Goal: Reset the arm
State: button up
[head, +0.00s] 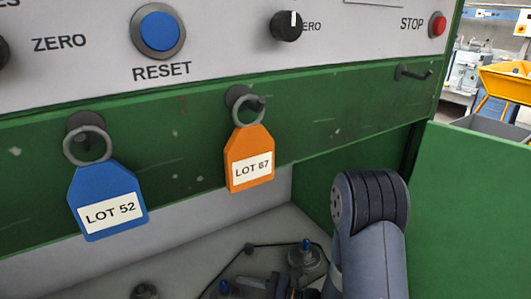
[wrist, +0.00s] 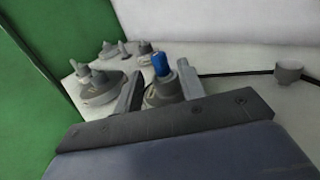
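In the head view my arm (head: 368,225) reaches down into the recess below the green rail, at the lower right. My gripper (wrist: 158,78) shows in the wrist view with its two grey fingers apart. A grey spindle-like part with a blue top (wrist: 160,64) stands between or just beyond the fingers. I cannot tell whether they touch it. In the head view the gripper end is low and partly cut off by the bottom edge, near blue-topped parts (head: 307,245).
A green rail (head: 330,110) carries hooks with a blue LOT 52 tag (head: 106,200) and an orange LOT 67 tag (head: 249,158). Above is a panel with a blue RESET button (head: 159,31) and a red STOP button (head: 437,25). Several grey parts (wrist: 100,85) stand left; a small grey cup (wrist: 288,72) stands right.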

aim_at(223, 285)
jog(key=v, duration=0.5)
jog(key=shift+d, duration=0.2)
jog(key=x, duration=1.1)
jog(key=shift+s, duration=0.15)
jog(key=shift+d+r+n+g+p, duration=0.1)
jog(key=shift+d+n+g+p, duration=0.05)
jog(key=shift+n+g+p, duration=0.55)
jog(key=n+g, duration=0.2)
jog(key=g, duration=0.2)
jog(key=n+g, duration=0.3)
jog(key=g, duration=0.1)
jog(key=shift+g+p, duration=0.3)
jog(key=shift+p, duration=0.1)
jog(key=v, duration=1)
jog(key=shift+d, duration=0.4)
jog(key=shift+r, duration=0.1)
